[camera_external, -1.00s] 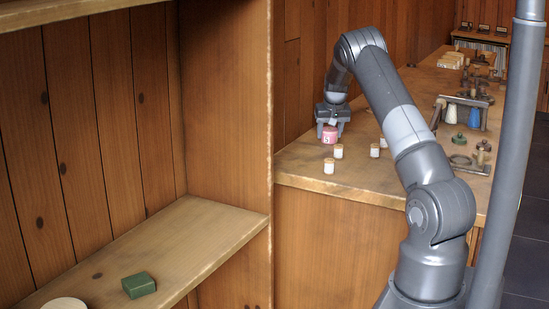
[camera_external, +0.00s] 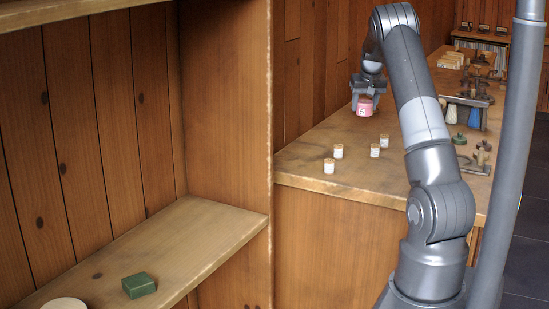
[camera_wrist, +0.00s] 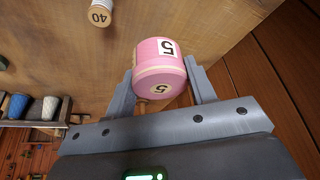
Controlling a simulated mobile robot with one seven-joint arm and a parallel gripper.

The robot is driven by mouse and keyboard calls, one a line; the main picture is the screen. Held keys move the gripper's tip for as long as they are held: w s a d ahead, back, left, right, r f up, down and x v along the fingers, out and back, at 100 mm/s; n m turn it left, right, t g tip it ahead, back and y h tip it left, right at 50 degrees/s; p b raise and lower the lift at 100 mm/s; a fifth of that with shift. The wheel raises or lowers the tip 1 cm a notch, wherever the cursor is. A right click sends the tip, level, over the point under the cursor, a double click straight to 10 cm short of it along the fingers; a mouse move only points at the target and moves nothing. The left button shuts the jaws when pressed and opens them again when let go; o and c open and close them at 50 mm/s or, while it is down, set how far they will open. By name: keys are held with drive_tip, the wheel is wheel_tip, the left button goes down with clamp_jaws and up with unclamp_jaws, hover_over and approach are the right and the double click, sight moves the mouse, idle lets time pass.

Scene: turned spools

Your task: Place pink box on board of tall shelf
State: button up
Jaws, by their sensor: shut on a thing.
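The pink box (camera_external: 364,107) is a small round pink container with a white label marked 5. My gripper (camera_external: 368,98) is shut on it and holds it above the workbench (camera_external: 320,150). In the wrist view the pink box (camera_wrist: 158,68) sits between the two fingers of my gripper (camera_wrist: 165,88). The tall shelf stands at the left, with a wooden board (camera_external: 190,235) at its lower part. A green block (camera_external: 139,285) and a pale round thing (camera_external: 64,303), cut off by the picture edge, rest on that board.
Several small white jars with tan tops (camera_external: 338,151) stand on the near end of the workbench. A rack with a blue thing (camera_external: 474,117) is farther right. The shelf's upright side panel (camera_external: 228,100) stands between the board and the workbench. The board's right part is bare.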

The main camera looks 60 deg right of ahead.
drive_tip(key=shift+s+r, duration=0.15)
drive_tip(key=shift+s, duration=0.1)
drive_tip(key=w+a+n+t+y, duration=0.1)
drive_tip(key=w+a+n, duration=0.15)
drive_tip(key=a, duration=0.95)
drive_tip(key=w+a+n+y, duration=0.15)
drive_tip(key=w+a, duration=0.25)
drive_tip(key=a, duration=0.7)
drive_tip(key=s+a+n+y, duration=0.15)
drive_tip(key=a+n, duration=0.25)
drive_tip(key=a, duration=0.9)
drive_tip(key=s+a+n, duration=0.3)
drive_tip(key=a+n, duration=0.1)
drive_tip(key=a, duration=1)
drive_tip(key=w+a+f+n+g+y, duration=0.1)
drive_tip(key=w+a+f+n+y, duration=0.1)
drive_tip(key=w+a+n, duration=0.4)
drive_tip(key=w+a+f+n+g+y, duration=0.2)
drive_tip(key=w+a+f+n, duration=0.2)
drive_tip(key=w, duration=0.9)
drive_tip(key=a+n, duration=0.3)
drive_tip(key=n, duration=0.1)
drive_tip(key=shift+w+f+n, duration=0.25)
drive_tip(key=shift+f+n, duration=0.05)
drive_tip(key=shift+f, duration=0.1)
wheel_tip(320, 180, down, 10)
